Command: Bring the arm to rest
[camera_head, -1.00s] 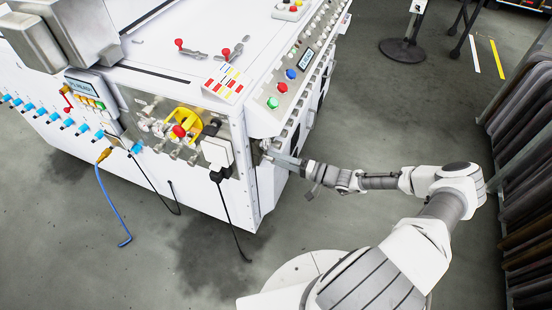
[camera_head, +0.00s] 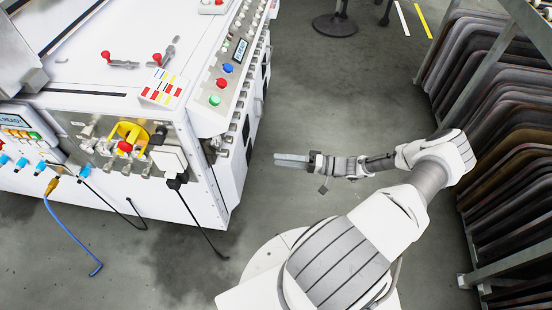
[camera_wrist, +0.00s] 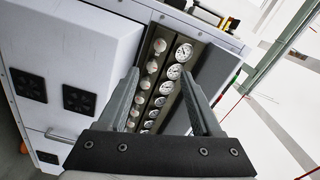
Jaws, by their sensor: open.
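My gripper (camera_head: 277,160) is in free air to the right of the white machine (camera_head: 205,168) in the head view, with a clear gap to the machine's side. My arm stretches from the lower middle to the right and bends back left to the gripper. In the wrist view my gripper (camera_wrist: 163,95) shows two grey fingers apart with nothing between them. Behind the fingers, at some distance, is the machine's panel with rows of round gauges (camera_wrist: 173,72).
A rack of stacked dark panels (camera_head: 500,150) stands close to the right of my arm. The machine carries a yellow valve guard (camera_head: 130,133) and coloured buttons (camera_head: 222,83). A blue cable (camera_head: 72,232) hangs to the floor.

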